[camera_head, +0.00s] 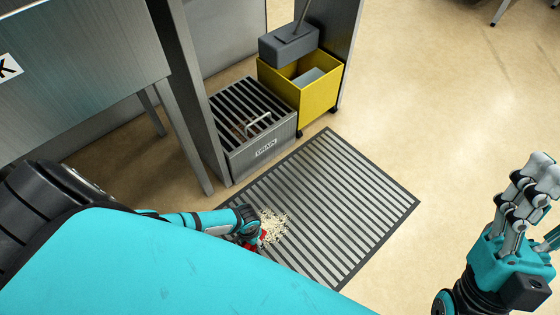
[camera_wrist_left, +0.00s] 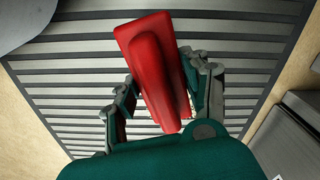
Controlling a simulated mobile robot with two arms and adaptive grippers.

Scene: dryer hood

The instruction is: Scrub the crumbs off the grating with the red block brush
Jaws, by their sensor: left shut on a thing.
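The red block brush (camera_wrist_left: 152,65) is gripped between the fingers of my left gripper (camera_wrist_left: 160,88) in the left wrist view. In the head view only small red parts of the brush (camera_head: 263,236) show beside my left gripper (camera_head: 250,232), low over the grating (camera_head: 345,200). I cannot tell whether its bristles touch the bars. A pile of pale crumbs (camera_head: 275,224) lies on the grating just right of the brush. A few crumbs show beside the brush in the wrist view. My right gripper (camera_head: 524,195) is raised at the right edge, away from the grating; its finger opening is unclear.
A metal drain box (camera_head: 262,150) with a slatted top and handle stands at the grating's far left edge. A yellow mop bucket (camera_head: 318,98) with a grey wringer stands behind. A steel cabinet (camera_head: 85,65) is at left. Floor right of the grating is clear.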

